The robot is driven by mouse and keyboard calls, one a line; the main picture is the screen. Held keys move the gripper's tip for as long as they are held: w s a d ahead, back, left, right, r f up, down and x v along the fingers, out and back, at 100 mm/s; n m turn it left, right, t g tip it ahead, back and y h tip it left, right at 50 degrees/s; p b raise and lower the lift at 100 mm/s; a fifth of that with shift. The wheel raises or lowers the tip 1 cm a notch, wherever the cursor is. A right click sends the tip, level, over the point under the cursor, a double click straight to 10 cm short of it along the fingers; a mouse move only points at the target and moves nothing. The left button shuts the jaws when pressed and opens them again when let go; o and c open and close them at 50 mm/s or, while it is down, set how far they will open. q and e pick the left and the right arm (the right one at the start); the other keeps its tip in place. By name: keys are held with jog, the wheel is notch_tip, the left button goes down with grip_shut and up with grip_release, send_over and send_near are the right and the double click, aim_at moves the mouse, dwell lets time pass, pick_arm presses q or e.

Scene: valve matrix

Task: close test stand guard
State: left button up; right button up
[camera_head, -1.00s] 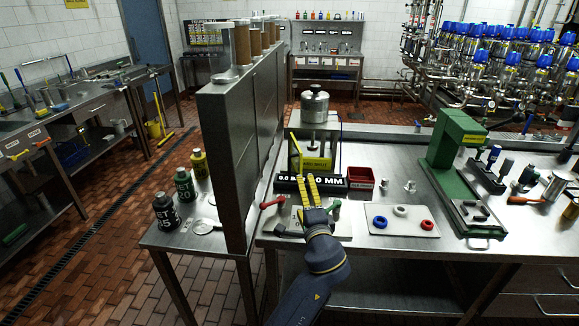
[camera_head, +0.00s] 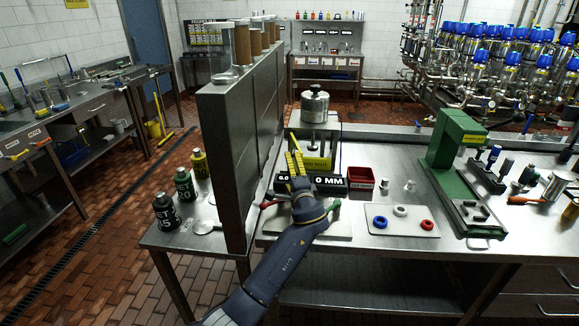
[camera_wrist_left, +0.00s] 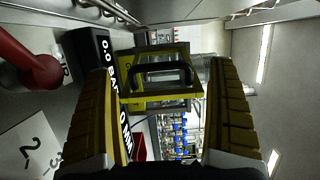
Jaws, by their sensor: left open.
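The test stand (camera_head: 315,135) stands on the bench behind the black display block (camera_head: 330,183), with a steel cylinder (camera_head: 315,102) on top. Its guard, a yellow frame with a dark handle, shows between my fingers in the left wrist view (camera_wrist_left: 155,100). In the head view my left gripper (camera_head: 296,160) is in front of the stand at its left side and covers part of the guard. Its yellow fingers are apart, with the guard handle (camera_wrist_left: 163,72) ahead of them; I cannot tell whether they touch it. My right gripper is not in view.
A tall steel panel (camera_head: 232,160) stands close to the left of my arm. A red bin (camera_head: 361,176) is right of the display block. A plate with colored rings (camera_head: 401,222) and a green press (camera_head: 450,150) are farther right.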

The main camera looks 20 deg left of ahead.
pick_arm(q)
jog(key=shift+x, duration=1.9)
jog(key=c, duration=1.3)
